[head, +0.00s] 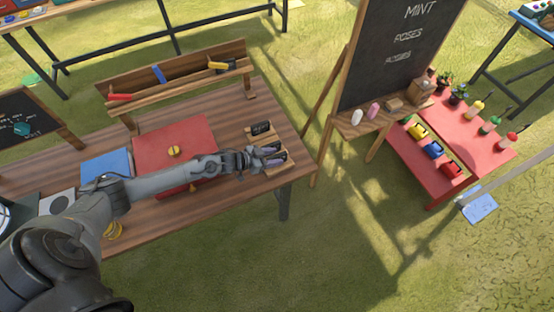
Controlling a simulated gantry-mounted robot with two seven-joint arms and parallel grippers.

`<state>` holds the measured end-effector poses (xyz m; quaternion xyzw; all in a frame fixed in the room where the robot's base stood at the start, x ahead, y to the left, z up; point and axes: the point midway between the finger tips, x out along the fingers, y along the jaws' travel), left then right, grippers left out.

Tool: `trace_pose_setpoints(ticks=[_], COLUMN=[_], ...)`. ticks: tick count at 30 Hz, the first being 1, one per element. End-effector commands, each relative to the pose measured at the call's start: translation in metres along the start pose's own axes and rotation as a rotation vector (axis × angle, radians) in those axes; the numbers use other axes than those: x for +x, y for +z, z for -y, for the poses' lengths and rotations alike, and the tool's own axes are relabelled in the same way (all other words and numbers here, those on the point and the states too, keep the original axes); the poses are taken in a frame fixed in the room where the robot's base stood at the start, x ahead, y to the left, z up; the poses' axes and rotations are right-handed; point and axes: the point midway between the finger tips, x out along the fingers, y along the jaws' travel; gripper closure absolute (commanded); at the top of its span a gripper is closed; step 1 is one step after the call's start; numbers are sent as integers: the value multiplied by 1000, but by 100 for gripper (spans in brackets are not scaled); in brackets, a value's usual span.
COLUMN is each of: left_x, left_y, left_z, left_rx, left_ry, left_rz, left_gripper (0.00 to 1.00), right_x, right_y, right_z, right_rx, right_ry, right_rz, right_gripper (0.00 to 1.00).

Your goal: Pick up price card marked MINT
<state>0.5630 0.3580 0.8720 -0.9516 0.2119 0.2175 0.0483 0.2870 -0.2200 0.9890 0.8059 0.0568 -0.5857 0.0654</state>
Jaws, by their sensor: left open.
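Several small dark price cards stand in wooden holders at the right end of the wooden table (185,212). The rear card (261,128) shows clear of my gripper, with pale writing too small to read. A nearer card (270,147) is partly covered by my left gripper (266,157). I cannot tell which card is marked MINT. My left arm reaches in from the lower left, and its gripper is open at the nearer cards. I cannot tell whether its fingers touch one. My right gripper is out of view.
A red mat (190,130) and a blue pad (106,167) lie on the table. A wooden rack (180,80) stands behind them. A chalkboard easel (385,60) reading MINT and ROSES stands at the right, near a red stand (470,135). Grass is open in front.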

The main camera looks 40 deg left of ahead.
Motion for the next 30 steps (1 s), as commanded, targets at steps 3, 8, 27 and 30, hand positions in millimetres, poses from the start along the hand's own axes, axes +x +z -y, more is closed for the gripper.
trace_pose_setpoints(ticks=[3, 8, 27, 30], left_x=[14, 20, 19, 19], left_y=[0, 0, 0, 0], left_z=[0, 0, 0, 0], left_rx=[-1, 1, 0, 0], left_ry=[0, 0, 0, 0], left_rz=[-1, 1, 0, 0], left_gripper=[53, 53, 100, 100], right_x=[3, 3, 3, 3], right_y=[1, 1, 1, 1], right_z=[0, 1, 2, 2], right_rx=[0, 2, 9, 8], right_ry=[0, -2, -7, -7], right_rz=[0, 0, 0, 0], right_gripper=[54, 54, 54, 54])
